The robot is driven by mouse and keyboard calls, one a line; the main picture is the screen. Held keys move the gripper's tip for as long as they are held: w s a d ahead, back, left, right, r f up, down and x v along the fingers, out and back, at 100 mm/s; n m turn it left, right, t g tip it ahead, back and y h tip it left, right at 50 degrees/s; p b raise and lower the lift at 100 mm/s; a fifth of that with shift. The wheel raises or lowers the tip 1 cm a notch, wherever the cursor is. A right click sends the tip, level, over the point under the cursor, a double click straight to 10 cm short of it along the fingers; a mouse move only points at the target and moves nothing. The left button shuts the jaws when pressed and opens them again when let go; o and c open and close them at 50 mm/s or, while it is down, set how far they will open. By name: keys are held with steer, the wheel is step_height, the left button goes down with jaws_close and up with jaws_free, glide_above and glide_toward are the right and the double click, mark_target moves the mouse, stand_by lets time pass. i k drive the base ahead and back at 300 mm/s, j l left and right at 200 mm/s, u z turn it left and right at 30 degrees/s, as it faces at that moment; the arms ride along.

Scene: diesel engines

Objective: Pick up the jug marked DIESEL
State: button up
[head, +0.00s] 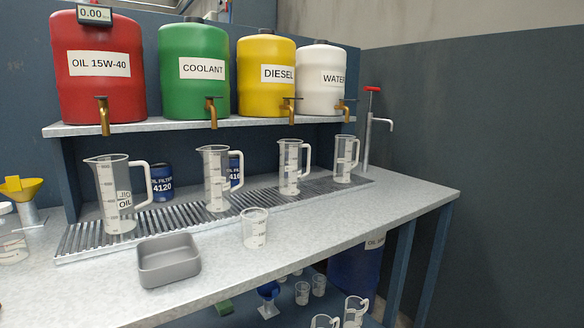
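Several clear measuring jugs with white handles stand in a row on the ribbed drip grate (82,238). The third jug from the left (288,168) stands upright below the tap of the yellow DIESEL drum (266,92); its own small label is too small to read. The leftmost jug (113,200) has a label reading OIL. The second jug (215,180) stands below the green COOLANT drum (193,90), and the rightmost jug (344,160) below the white WATER drum (320,92); their labels are not readable. My gripper is not in view.
A grey tray (168,266) and a clear beaker (254,229) stand on the bench in front of the grate. Blue oil filters (161,182) stand behind the jugs. A red-handled pump (368,135) stands at the right. The bench's right end (410,198) is clear.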

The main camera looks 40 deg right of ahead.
mark_target(291, 151)
steer(key=i+l+z, duration=0.2)
steer(key=i+l, duration=0.15)
steer(key=i+l+z, duration=0.2)
steer(key=i+l, duration=0.15)
steer(key=i+l+z, duration=0.15)
steer(key=i, duration=0.35)
steer(key=i+l+z, duration=0.2)
steer(key=i, duration=0.25)
steer(key=k+l, duration=0.05)
steer(key=l, duration=0.05)
